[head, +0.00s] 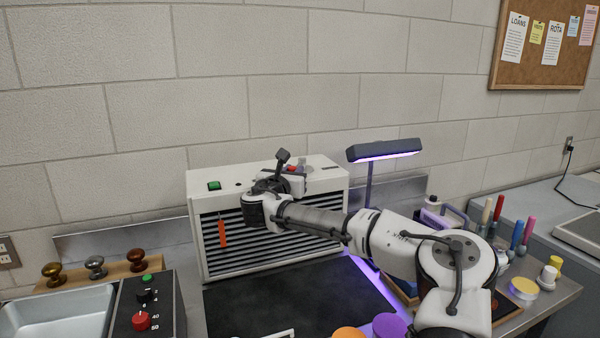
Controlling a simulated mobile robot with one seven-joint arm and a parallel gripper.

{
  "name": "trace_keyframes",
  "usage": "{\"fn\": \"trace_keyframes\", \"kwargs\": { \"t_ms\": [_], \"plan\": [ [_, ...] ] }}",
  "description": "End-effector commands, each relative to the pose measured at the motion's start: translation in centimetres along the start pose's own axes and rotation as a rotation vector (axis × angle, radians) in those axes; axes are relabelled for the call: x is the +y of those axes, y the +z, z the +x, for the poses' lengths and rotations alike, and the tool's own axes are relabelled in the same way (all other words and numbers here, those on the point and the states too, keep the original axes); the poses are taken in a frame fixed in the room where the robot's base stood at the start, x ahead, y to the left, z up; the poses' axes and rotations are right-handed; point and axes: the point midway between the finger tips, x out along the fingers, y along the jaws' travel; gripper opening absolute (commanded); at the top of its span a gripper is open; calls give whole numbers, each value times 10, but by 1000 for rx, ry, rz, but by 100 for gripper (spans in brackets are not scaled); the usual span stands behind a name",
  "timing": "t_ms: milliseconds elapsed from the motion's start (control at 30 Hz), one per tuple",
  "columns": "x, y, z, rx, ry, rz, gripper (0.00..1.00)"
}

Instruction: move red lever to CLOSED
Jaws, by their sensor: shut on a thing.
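A white louvred cabinet (325,178) stands against the wall. A small red part (292,169), which looks like the red lever, shows on its top beside my gripper. My gripper (278,184) is over the cabinet's top and is shut on the red lever; the hand hides its fingertips and most of the lever. An orange-red handle (222,233) hangs upright on the left of the louvres, apart from my gripper. I cannot read a CLOSED mark or tell the lever's position.
A green switch (214,185) sits on the cabinet's top left. A lamp (384,150) glows violet at right. A control box (148,307) with a red knob stands front left, next to a metal basin (55,312). A dark mat (265,310) lies in front.

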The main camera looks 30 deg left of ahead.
Motion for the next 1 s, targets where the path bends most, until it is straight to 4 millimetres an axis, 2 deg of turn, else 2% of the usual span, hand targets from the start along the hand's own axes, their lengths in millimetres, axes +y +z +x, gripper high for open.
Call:
{"fn": "trace_keyframes", "kwargs": {
  "t_ms": [267,300,433,767,867,1000],
  "plan": [
    [0,1,0,-2,-1,0,0],
    [0,1,1,-2,-1,0,24],
    [0,1,0,-2,0,0,41],
    [0,0,-2,-1,0,0,41],
    [0,-2,-11,-1,1,0,41],
    [0,-4,-37,-1,3,0,41]
  ]
}}
